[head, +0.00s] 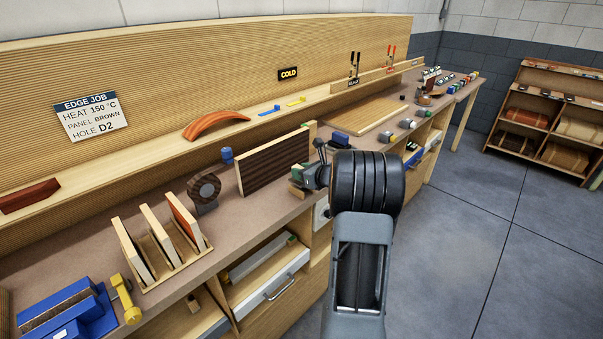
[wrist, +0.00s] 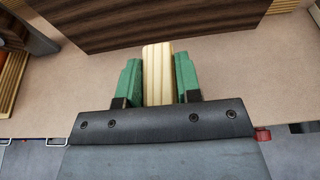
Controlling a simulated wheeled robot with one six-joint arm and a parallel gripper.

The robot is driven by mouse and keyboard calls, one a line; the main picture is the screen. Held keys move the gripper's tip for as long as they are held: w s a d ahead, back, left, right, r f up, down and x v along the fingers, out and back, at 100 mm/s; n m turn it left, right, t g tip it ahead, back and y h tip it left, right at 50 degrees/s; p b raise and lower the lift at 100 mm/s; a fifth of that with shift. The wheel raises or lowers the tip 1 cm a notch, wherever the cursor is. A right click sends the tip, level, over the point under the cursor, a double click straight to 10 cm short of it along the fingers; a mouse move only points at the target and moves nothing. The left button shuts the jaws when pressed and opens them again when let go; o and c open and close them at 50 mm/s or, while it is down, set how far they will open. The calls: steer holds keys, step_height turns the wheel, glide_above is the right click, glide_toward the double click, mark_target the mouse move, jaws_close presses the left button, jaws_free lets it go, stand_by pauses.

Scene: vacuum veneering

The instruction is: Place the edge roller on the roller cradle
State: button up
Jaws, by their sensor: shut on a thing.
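My gripper (wrist: 157,82) shows green fingers in the wrist view, shut on a pale, ribbed piece (wrist: 158,62) that I take to be part of the edge roller. The fingers press it from both sides, over the brown worktop. In the head view my gripper (head: 303,176) is by the front edge of the bench, near the right end of a dark striped panel, and my arm partly hides it. Whether the held piece touches the worktop is not clear. I cannot pick out the roller cradle with certainty in either view.
The dark striped panel (head: 275,161) stands just behind my gripper. A dark round reel (head: 204,187) and a wooden rack (head: 182,262) with upright boards are to its left. A flat pale board (head: 360,115) and several small items lie farther right. Floor on the right is clear.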

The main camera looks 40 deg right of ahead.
steer(key=o, duration=1)
steer(key=shift+o, duration=0.2)
